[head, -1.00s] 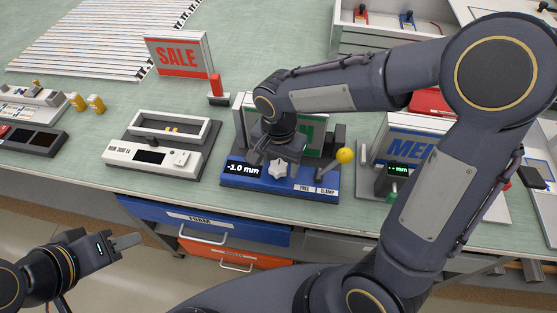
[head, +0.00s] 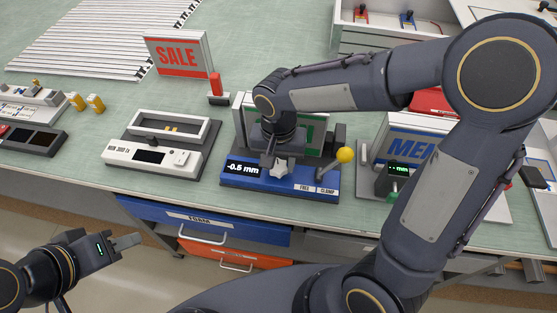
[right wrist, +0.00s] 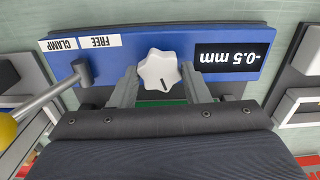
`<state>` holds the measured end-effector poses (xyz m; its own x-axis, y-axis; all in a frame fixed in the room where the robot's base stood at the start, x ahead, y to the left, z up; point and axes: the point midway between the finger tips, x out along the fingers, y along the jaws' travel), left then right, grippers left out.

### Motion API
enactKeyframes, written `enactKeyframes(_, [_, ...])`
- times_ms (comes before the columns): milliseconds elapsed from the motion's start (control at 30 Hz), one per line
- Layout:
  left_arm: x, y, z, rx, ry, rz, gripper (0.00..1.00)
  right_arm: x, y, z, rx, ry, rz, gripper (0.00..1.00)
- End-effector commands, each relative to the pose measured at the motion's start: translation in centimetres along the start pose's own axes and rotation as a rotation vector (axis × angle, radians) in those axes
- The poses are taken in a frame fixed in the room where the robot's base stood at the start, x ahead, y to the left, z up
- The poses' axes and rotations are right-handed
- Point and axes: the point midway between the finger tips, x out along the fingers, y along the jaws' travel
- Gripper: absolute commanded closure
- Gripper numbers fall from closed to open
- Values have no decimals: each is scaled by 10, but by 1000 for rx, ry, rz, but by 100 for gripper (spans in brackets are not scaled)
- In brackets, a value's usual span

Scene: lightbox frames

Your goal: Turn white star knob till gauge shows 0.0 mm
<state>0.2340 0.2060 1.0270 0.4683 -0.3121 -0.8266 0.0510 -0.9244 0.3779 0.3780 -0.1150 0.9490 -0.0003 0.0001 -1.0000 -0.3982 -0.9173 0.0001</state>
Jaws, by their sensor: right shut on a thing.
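The white star knob (head: 281,168) is on the front of a blue-based fixture (head: 236,181). In the right wrist view the knob (right wrist: 158,71) has a dark mark on its face. The gauge beside it (head: 243,169) reads -0.5 mm, and shows upside down in the right wrist view (right wrist: 230,57). My right gripper (right wrist: 160,82) is shut on the knob, one finger on each side. My left gripper (head: 127,241) is in front of the bench at lower left, away from the fixture; its jaw opening is unclear.
A lever with a yellow ball (head: 345,155) stands right of the knob, near FREE and CLAMP labels (head: 316,189). A blue FOAM drawer (head: 205,220) sits below the bench edge.

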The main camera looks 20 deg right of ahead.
Motion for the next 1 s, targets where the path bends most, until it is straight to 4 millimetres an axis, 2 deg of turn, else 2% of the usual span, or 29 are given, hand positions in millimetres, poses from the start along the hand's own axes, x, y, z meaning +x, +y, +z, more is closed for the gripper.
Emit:
enactKeyframes(500, [1,0,0,0,0,0,64,-1,0,0,-376,0,0,81])
enactKeyframes(1000, [1,0,0,0,0,0,64,-1,-1,0,-481,1,-1,81])
